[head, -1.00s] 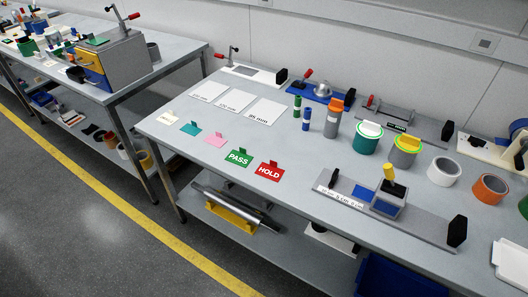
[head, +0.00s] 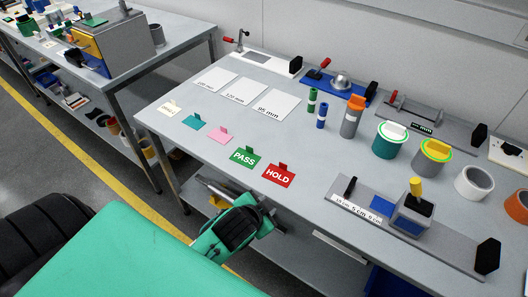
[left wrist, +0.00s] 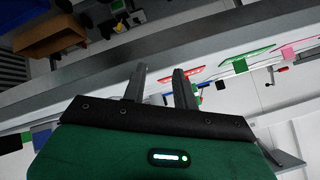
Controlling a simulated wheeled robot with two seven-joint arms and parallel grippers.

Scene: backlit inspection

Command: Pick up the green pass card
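A green tab (left wrist: 240,66) shows right of the fingers, seen nearly edge-on. My right gripper is out of view.
Pink (head: 220,135), teal (head: 193,121) and cream (head: 170,107) cards lie left of the green card. White labelled sheets (head: 275,105) lie behind. A grey fixture (head: 412,217) stands to the right.

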